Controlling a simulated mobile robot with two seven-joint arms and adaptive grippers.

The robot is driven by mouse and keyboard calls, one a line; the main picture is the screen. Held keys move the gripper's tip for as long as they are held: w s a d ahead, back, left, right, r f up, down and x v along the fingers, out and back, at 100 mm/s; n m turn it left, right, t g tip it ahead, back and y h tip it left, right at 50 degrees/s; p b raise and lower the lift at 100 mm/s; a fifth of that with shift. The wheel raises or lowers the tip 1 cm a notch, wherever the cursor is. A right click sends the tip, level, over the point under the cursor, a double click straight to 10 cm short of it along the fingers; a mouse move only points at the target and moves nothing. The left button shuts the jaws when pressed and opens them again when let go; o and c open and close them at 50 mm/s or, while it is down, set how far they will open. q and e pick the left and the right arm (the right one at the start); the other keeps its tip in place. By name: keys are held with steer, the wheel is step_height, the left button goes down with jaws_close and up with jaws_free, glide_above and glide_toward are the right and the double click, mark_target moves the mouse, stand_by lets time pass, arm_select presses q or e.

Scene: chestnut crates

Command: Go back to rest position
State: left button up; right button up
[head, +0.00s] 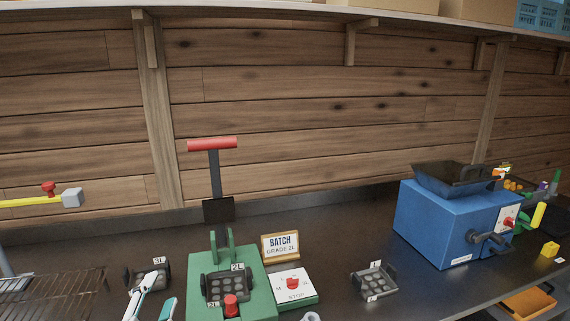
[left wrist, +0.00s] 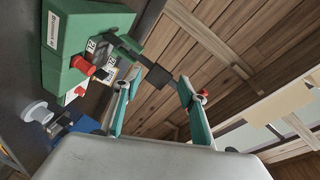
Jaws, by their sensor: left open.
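My left gripper (head: 156,298) shows at the bottom of the head view, left of the green machine, with pale and teal fingers apart. In the left wrist view its two teal fingers (left wrist: 158,78) stand wide apart with nothing between them. The green machine (head: 247,284) has a raised lever with a red handle, a red knob and a dark grid plate labelled 2L. It also shows in the left wrist view (left wrist: 88,32), beyond the fingers. My right gripper is not in view.
Grid plates marked 3L (head: 151,276) and L (head: 373,284) lie on the dark bench. A batch sign (head: 281,245) and a stop switch box (head: 291,288) stand beside the green machine. A blue machine (head: 443,231) stands right. A wire rack (head: 50,292) is at left.

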arm_select(q)
steer(key=s+a+f+n+g+y, duration=0.1)
steer(key=s+a+f+n+g, duration=0.1)
steer(key=s+a+f+g, duration=0.6)
steer(key=s+a+f+n+g+y, duration=0.1)
steer(key=s+a+f+n+y, duration=0.15)
steer(key=s+f, duration=0.85)
steer(key=w+d+f+n+t+h+b, duration=0.1)
steer(key=d+f+h+b, duration=0.2)
steer(key=d+f, duration=0.4)
steer(key=w+d+f+n+t+h+b, duration=0.1)
steer(key=d+f+h, duration=0.4)
steer(key=f, duration=1.1)
steer(key=d+n+t+b, duration=0.1)
steer(key=d+b, duration=0.1)
steer(key=d, duration=0.1)
steer(key=shift+w+d, duration=0.25)
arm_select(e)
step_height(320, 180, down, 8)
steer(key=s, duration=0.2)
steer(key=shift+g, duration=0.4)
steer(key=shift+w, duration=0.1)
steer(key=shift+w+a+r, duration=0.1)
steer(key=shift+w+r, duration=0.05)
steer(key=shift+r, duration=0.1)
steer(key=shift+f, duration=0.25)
